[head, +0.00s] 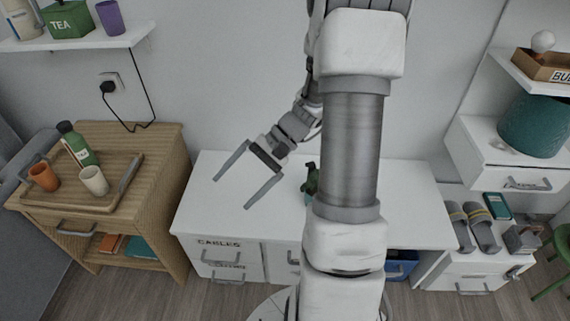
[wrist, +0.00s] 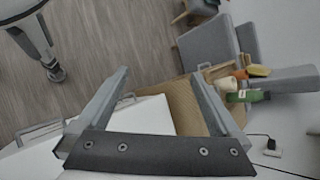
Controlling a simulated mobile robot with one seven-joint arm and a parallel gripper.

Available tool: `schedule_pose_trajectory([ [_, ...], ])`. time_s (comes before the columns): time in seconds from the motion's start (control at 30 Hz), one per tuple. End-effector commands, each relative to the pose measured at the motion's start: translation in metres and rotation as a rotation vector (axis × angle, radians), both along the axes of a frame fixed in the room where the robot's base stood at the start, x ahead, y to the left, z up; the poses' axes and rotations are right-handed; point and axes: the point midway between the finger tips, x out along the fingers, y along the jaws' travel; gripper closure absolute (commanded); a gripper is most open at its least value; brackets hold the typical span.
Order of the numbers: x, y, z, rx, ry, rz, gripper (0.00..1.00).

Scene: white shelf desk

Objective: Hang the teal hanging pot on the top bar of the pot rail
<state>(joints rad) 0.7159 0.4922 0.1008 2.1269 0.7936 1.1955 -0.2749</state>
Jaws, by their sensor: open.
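A dark green plant (head: 311,178) stands on the white desk, mostly hidden behind my arm. A sliver of teal shows under its leaves, which may be the teal hanging pot; I cannot tell for sure. My gripper (head: 232,194) is open and empty over the left part of the white desk, to the left of the plant and apart from it. In the wrist view my gripper (wrist: 155,75) also shows open, with nothing between its fingers. No pot rail is recognisable in either view; my arm covers the middle of the wall and desk.
A wooden cabinet (head: 160,180) on the left bears a tray (head: 128,178) with a green bottle (head: 78,147) and two cups. Shelves flank the desk. A large teal rounded object (head: 535,125) and slippers (head: 472,227) are at right. The desk's left top (head: 215,170) is clear.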

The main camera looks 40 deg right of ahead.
Motion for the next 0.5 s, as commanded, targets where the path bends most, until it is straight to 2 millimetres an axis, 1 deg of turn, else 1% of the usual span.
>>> schedule_pose_trajectory([
  [0.03,0.004,-0.012,-0.013,0.074,0.023,-0.081,0.0],
  [0.17,0.016,-0.041,-0.039,0.243,0.047,-0.282,0.0],
  [0.27,0.023,-0.066,-0.061,0.37,0.055,-0.442,0.0],
  [0.37,0.025,-0.095,-0.086,0.493,0.053,-0.609,0.0],
  [0.5,0.02,-0.136,-0.124,0.658,0.036,-0.849,0.0],
])
